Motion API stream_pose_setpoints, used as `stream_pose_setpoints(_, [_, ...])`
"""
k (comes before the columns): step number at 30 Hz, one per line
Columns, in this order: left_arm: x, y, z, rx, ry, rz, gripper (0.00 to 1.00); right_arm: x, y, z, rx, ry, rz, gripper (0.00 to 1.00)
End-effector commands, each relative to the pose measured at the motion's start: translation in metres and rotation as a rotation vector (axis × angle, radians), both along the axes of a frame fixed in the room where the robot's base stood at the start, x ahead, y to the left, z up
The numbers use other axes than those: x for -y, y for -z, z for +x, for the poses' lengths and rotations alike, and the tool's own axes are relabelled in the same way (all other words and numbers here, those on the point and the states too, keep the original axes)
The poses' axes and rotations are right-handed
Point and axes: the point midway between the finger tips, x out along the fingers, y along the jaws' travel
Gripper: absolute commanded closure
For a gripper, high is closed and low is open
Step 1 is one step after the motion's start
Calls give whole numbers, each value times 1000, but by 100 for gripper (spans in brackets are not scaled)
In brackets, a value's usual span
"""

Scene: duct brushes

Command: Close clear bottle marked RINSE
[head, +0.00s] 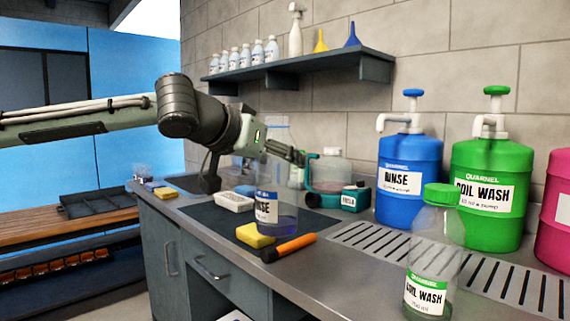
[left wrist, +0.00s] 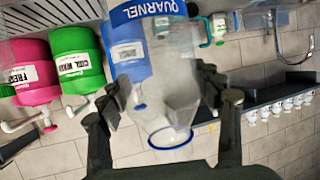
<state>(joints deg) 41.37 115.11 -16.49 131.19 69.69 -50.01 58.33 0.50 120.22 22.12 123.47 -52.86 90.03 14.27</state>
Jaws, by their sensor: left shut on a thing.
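The clear bottle marked RINSE (head: 277,214) stands upright on the counter, with a blue-and-white label and bluish liquid low inside. My left gripper (head: 297,156) reaches in from the left at its clear upper part and is shut on it. In the left wrist view the fingers (left wrist: 167,92) lie on either side of the clear bottle (left wrist: 184,62), whose blue QUARNEL label is at the top edge. A round blue rim (left wrist: 170,138) shows at the bottle's top; I cannot tell whether it is a cap. My right gripper is out of view.
A clear bottle with green cap (head: 427,262) stands at front right. Blue (head: 410,160) and green (head: 490,180) pump jugs stand behind the slotted drain. A yellow sponge (head: 255,236) and an orange-handled tool (head: 289,247) lie before the RINSE bottle. A shelf (head: 310,68) hangs above.

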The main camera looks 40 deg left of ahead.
Motion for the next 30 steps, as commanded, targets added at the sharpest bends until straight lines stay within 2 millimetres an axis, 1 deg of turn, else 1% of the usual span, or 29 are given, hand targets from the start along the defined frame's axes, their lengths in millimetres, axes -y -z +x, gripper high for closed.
stream_pose_setpoints(8, [-3,-4,-6,3,1,-1,68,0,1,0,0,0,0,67])
stream_pose_setpoints(22, [-3,-5,-7,2,0,-1,68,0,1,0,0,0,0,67])
stream_pose_setpoints(23, [-3,-5,-7,2,0,-1,39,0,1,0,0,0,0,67])
stream_pose_setpoints(30, [-3,-5,-7,2,0,-1,68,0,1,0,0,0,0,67])
